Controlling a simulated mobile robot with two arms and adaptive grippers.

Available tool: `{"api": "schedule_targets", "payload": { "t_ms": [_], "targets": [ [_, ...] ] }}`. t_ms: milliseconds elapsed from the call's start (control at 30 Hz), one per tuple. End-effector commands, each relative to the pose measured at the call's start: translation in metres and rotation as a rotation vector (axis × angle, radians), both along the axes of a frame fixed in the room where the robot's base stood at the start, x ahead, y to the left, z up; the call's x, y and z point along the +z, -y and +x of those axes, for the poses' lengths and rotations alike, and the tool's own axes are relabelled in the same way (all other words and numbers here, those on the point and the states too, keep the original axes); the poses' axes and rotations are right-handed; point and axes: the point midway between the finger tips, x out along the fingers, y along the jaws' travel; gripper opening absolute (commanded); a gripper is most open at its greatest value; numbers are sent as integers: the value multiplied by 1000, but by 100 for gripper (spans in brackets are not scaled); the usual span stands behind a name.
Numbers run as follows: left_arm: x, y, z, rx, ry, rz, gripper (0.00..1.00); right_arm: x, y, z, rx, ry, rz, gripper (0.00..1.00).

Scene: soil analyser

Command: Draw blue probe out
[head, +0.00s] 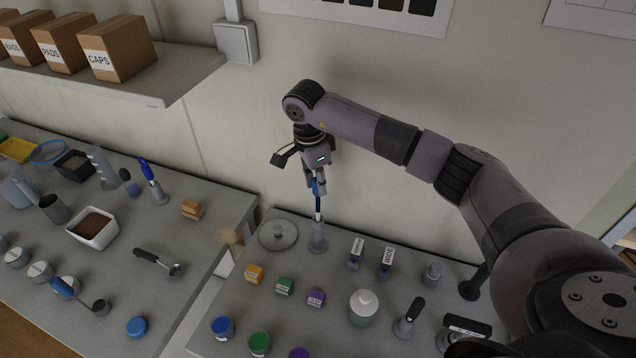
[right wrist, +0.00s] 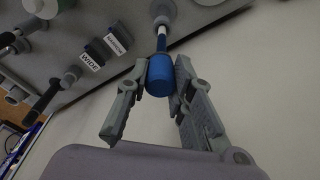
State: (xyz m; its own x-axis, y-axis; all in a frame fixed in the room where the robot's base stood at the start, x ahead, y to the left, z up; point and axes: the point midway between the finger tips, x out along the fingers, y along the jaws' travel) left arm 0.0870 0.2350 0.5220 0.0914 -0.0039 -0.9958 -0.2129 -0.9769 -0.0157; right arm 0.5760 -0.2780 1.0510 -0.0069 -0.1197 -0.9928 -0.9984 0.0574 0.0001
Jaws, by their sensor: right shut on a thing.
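The blue probe (head: 318,204) stands upright at the back of the right bench, its shaft running down to a grey holder (head: 317,243). My right gripper (head: 316,186) is above the holder with its fingers shut on the probe's blue handle. In the right wrist view, the blue handle (right wrist: 161,75) sits between the fingers of the right gripper (right wrist: 158,80), and a white and dark shaft leads from it to the grey holder (right wrist: 162,10). The lower end of the probe is hidden in or behind the holder. My left gripper is not in view.
A round grey lid-like disc (head: 278,235) lies left of the holder. Tools labelled WIDE (head: 387,262) and another label (head: 356,252) stand to the right. A shelf (head: 180,80) with boxes is at upper left.

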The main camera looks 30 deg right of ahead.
Motion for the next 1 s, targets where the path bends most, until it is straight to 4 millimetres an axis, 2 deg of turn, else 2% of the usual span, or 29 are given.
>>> {"api": "schedule_targets", "payload": {
  "t_ms": [1000],
  "targets": [
    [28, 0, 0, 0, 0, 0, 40, 53, 0, 0, 0, 1, -1, 0]
  ]
}}
